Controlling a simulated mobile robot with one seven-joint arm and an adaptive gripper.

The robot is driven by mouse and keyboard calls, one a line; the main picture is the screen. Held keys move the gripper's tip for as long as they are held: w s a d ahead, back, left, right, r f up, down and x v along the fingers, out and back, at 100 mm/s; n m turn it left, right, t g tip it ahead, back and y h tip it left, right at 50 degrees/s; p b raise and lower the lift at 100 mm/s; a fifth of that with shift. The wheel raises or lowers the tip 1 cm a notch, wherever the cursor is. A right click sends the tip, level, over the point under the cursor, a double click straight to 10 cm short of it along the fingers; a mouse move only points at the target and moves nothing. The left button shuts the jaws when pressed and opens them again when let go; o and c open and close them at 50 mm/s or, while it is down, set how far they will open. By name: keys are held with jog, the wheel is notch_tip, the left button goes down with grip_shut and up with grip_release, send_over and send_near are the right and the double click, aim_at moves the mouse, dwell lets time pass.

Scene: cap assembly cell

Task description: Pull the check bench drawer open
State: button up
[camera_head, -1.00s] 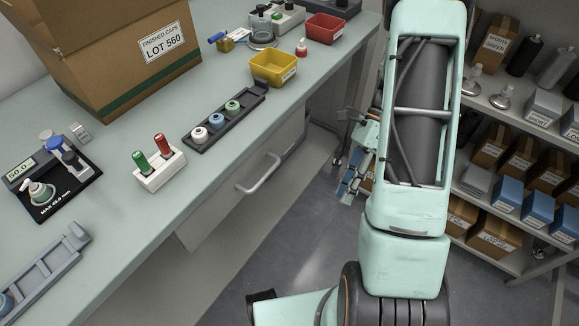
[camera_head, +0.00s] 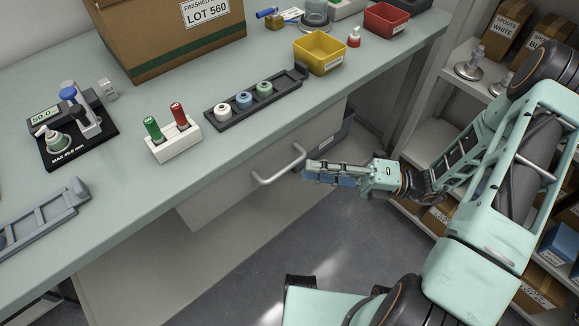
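The check bench (camera_head: 150,205) has a pale grey drawer (camera_head: 222,192) under its top. The drawer front looks closed, below the bench edge. A light bar handle (camera_head: 281,174) stands out from the drawer front. My gripper (camera_head: 309,172) is just right of the handle's right end, with its fingers pointing left toward it. The fingertips look close to the handle, but I cannot tell whether they touch it. The fingers are seen from the side, so their opening is not clear.
On the bench stand a gauge (camera_head: 88,118), a white holder (camera_head: 173,141) with red and green plugs, a dark cap rail (camera_head: 242,112), a yellow bin (camera_head: 319,54) and a cardboard box (camera_head: 165,45). A shelf (camera_head: 462,52) stands at right. Floor below the drawer is clear.

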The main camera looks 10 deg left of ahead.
aim_at(288, 166)
jog(key=a, duration=0.4)
jog(key=a+r, duration=0.1)
jog(key=a, duration=0.1)
jog(key=shift+s+a+b, duration=0.25)
jog(key=shift+s+b, duration=0.05)
jog(key=shift+b, duration=0.05)
grip_shut()
